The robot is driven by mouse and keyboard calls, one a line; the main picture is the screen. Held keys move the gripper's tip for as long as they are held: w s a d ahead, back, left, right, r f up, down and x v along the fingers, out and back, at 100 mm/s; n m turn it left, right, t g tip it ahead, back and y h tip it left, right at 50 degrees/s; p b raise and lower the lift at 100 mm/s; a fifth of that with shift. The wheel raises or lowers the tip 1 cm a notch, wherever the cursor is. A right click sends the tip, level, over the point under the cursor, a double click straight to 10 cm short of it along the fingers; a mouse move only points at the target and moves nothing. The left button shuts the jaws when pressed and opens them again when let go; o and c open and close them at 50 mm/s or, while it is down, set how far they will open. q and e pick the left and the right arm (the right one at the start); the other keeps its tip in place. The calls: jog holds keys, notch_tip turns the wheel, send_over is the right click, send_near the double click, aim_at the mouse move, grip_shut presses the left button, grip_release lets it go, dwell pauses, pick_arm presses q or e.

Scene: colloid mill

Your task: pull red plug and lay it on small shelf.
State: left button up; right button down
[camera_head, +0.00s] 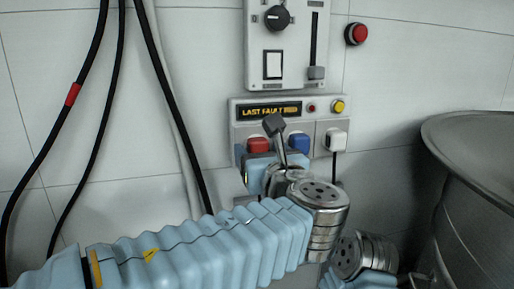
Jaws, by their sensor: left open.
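The red plug (258,146) sits in the left socket of a grey panel on the wall, under the "LAST FAULT" display. My left gripper (265,141) is open right in front of it. One dark fingertip shows just above and to the right of the plug. The other finger is largely hidden by the gripper's pale blue body, so I cannot tell whether it touches the plug. The plug's lower part is hidden too. I cannot make out the small shelf for certain. Of my right arm only a wrist part shows at the bottom; its gripper is out of view.
A blue plug (298,142) and a white plug (335,140) with a black cable sit to the right. Above are a switch box (294,60) and a red button (357,34). Black cables (170,90) hang at left. A large metal vessel (475,190) stands at right.

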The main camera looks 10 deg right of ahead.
pick_arm(q)
grip_shut()
dwell(0.3)
jog(key=shift+s, duration=0.1)
jog(key=shift+s+d, duration=0.1)
jog(key=shift+s, duration=2.8)
